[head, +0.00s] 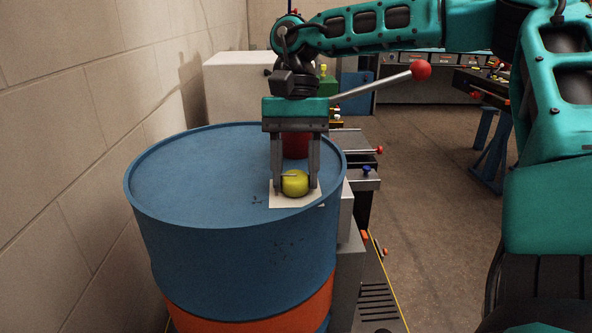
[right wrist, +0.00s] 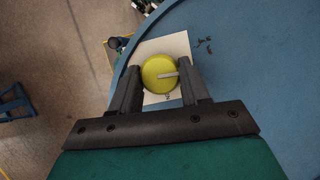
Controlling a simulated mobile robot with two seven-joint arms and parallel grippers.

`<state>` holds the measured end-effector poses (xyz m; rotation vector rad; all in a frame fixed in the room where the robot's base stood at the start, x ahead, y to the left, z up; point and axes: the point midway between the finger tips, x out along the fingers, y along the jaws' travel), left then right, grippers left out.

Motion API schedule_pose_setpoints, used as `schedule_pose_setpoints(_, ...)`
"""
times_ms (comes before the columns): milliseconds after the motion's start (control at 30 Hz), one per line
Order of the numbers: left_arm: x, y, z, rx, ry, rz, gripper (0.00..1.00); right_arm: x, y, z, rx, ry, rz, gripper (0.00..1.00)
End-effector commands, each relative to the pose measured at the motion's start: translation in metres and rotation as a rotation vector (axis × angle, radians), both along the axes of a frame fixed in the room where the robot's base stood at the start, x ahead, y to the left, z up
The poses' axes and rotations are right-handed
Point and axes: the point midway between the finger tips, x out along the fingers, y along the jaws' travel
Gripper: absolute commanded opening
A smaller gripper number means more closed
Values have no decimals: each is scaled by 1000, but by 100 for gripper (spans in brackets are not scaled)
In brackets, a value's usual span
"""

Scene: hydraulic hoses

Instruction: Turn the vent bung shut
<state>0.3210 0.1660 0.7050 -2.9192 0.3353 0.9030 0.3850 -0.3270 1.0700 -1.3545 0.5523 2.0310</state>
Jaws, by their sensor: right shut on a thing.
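The yellow vent bung (head: 295,184) sits on a white square plate or label (head: 284,203) near the right edge of the blue drum's top (head: 200,170). My right gripper (head: 295,185) points straight down over it, with one finger on each side, shut on the bung. My left gripper is not in view.
A pale block wall (head: 80,100) stands close left of the drum. A lever with a red ball (head: 421,70) sticks up behind my right gripper. Machinery with small knobs (head: 366,170) stands right of the drum. Open floor (head: 430,210) lies further right.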

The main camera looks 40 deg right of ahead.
Motion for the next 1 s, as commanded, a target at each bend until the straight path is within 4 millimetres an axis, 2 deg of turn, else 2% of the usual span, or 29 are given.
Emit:
schedule_pose_setpoints(267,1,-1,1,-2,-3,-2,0,1,0,0,-2,-3,78,15)
schedule_pose_setpoints(733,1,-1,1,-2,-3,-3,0,1,0,0,-3,-4,92,15)
schedule_pose_setpoints(767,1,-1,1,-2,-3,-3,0,1,0,0,-3,-4,92,46)
schedule_pose_setpoints(1000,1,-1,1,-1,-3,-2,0,1,0,0,-2,-2,90,70)
